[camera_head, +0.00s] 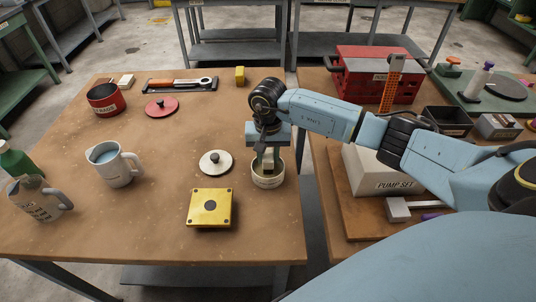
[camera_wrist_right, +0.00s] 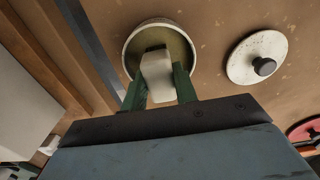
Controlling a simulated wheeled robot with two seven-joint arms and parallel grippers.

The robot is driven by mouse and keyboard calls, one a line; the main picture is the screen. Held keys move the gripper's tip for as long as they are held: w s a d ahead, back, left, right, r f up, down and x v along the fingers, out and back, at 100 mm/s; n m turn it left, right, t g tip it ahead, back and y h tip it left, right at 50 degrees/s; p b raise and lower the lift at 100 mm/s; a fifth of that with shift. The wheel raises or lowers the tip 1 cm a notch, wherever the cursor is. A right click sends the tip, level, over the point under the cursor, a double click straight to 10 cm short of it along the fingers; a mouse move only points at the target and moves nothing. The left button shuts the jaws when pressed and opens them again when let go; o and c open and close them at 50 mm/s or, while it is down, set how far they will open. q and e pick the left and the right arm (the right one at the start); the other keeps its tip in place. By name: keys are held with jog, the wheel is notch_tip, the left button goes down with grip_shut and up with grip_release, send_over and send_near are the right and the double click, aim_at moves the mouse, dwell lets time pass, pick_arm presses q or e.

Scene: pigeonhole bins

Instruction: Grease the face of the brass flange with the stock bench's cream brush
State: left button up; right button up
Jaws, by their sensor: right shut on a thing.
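The brass flange (camera_head: 210,208), a yellow square plate with dark corner holes and a central dark spot, lies on the near part of the left bench. My right gripper (camera_head: 269,152) points down over a round cream pot (camera_head: 268,182), behind and right of the flange. It is shut on the cream brush (camera_wrist_right: 157,68), whose pale block shows between the green fingers in the right wrist view. The brush's lower end is at or inside the pot's mouth; its bristles are hidden. The pot (camera_wrist_right: 130,50) holds something olive-coloured. My left gripper is out of view.
A white lid with a dark knob (camera_head: 216,162) lies left of the pot. A grey jug (camera_head: 118,163), a red tin (camera_head: 105,99) and a red lid (camera_head: 161,107) stand farther left. A pump set box (camera_head: 385,172) and red toolbox (camera_head: 377,75) occupy the right bench.

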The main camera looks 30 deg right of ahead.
aim_at(268, 154)
jog(key=shift+r+p, duration=1.9)
jog(key=shift+r, duration=1.55)
